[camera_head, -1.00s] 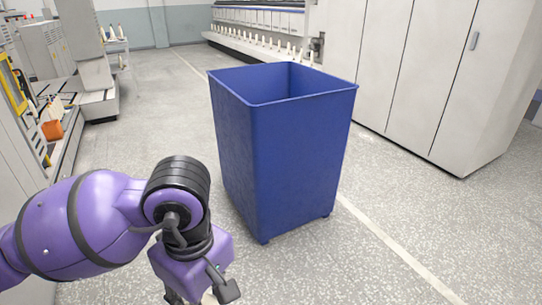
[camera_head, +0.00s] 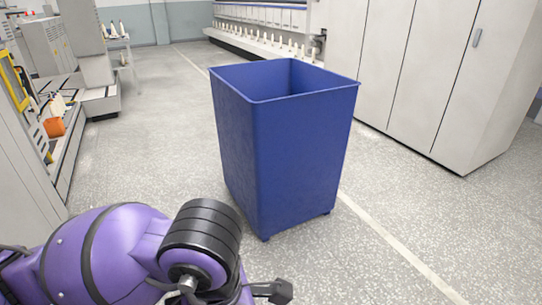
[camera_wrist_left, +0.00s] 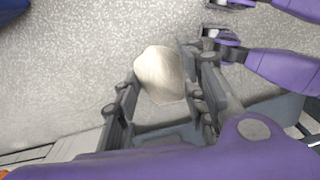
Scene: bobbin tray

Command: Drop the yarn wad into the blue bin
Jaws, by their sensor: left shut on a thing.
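The blue bin (camera_head: 285,160) stands upright on the floor in the middle of the head view, its top open. Its inside bottom is hidden. A blue patch, likely the bin (camera_wrist_left: 12,10), shows at the top left corner of the left wrist view. The yarn wad (camera_wrist_left: 160,75) is a cream, rounded lump between the fingers of my left gripper (camera_wrist_left: 160,90), which is shut on it. In the head view my left wrist is low, in front and left of the bin; the fingers and wad are out of sight there.
Tall grey cabinets (camera_head: 430,80) stand behind the bin to the right. A machine with an orange box (camera_head: 54,127) lines the left side. A row of white bobbins (camera_head: 270,42) runs along the back. Speckled floor (camera_head: 440,220) is clear around the bin.

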